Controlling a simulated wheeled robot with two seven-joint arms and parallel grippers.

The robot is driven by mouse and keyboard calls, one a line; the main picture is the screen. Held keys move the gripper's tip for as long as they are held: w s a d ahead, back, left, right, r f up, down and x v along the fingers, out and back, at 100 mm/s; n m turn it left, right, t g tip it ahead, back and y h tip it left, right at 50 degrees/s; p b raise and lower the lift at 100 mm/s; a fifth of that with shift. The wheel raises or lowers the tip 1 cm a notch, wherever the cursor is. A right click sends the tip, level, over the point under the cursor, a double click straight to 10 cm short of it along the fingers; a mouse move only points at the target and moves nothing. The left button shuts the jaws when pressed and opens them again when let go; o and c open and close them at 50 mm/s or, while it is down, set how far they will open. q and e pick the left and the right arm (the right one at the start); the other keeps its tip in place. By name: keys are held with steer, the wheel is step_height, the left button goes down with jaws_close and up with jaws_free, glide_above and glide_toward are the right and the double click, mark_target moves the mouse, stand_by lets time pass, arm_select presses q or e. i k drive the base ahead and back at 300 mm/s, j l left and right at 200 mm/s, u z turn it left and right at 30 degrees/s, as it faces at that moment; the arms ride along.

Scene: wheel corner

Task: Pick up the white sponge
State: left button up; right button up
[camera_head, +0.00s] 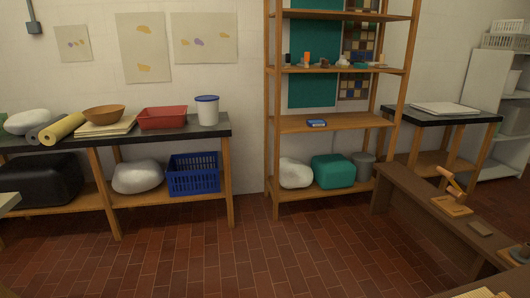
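I see nothing that I can clearly tell is the white sponge. A small pale flat thing (478,293) lies at the bottom right on a brown wooden surface, cut off by the picture's edge. I cannot tell whether it is the sponge. Neither of my grippers is in view.
A dark-topped table (215,130) at the left holds a red tray (162,118), a wooden bowl (104,113) and a white tub (207,112). A wooden shelf rack (335,123) stands mid-right. A low wooden bench (408,200) runs along the right. The tiled floor (240,255) is clear.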

mark_target(342, 63)
steer(key=i+j, duration=0.1)
steer(key=i, duration=0.45)
steer(key=i+z, duration=0.1)
steer(key=i, duration=0.5)
steer(key=i+j, duration=0.2)
steer(key=i, duration=0.35)
steer(key=i+l+z, duration=0.2)
steer(key=i+z, duration=0.15)
steer(key=i, duration=0.4)
steer(key=i+z, duration=0.3)
steer(key=i, duration=0.45)
